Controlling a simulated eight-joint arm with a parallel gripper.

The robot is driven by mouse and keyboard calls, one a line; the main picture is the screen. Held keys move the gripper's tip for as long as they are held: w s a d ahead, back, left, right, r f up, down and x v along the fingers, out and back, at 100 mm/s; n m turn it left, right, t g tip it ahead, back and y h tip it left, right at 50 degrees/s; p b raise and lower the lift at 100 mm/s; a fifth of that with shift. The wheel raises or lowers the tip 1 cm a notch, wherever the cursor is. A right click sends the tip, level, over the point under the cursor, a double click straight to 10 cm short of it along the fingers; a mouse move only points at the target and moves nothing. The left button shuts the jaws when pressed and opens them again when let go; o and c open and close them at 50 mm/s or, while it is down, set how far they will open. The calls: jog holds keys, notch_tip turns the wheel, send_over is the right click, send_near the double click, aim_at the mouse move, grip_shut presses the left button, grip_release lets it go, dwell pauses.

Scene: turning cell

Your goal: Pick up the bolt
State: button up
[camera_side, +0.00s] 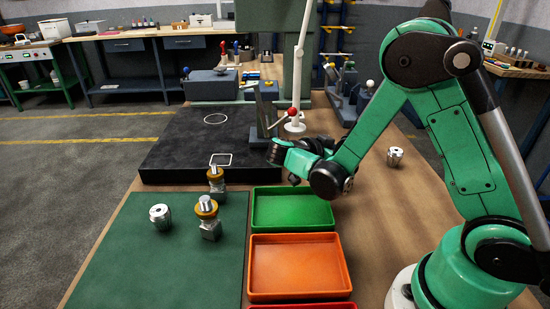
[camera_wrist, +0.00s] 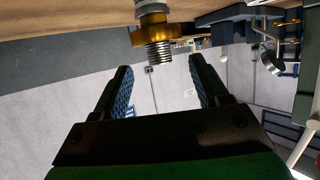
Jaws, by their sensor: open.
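Two bolt-like parts with silver tops, brass collars and grey bases stand upright on the green mat (camera_side: 150,265) in the side view: a nearer bolt (camera_side: 208,222) and a farther bolt (camera_side: 216,182). My gripper (camera_side: 280,152) is to the right of and above the farther one, apart from it. In the wrist view my gripper (camera_wrist: 160,72) is open, with nothing held between its blue-padded fingers. A threaded part with a brass collar (camera_wrist: 155,36) shows at the top, in line with the gap. I cannot tell which of the two it is.
A green tray (camera_side: 291,228) and an orange tray (camera_side: 298,296) lie right of the mat. A black slab (camera_side: 180,150) and a red-knobbed lever (camera_side: 292,113) are behind.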

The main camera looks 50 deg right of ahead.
jog(key=shift+x, duration=1.7)
grip_shut()
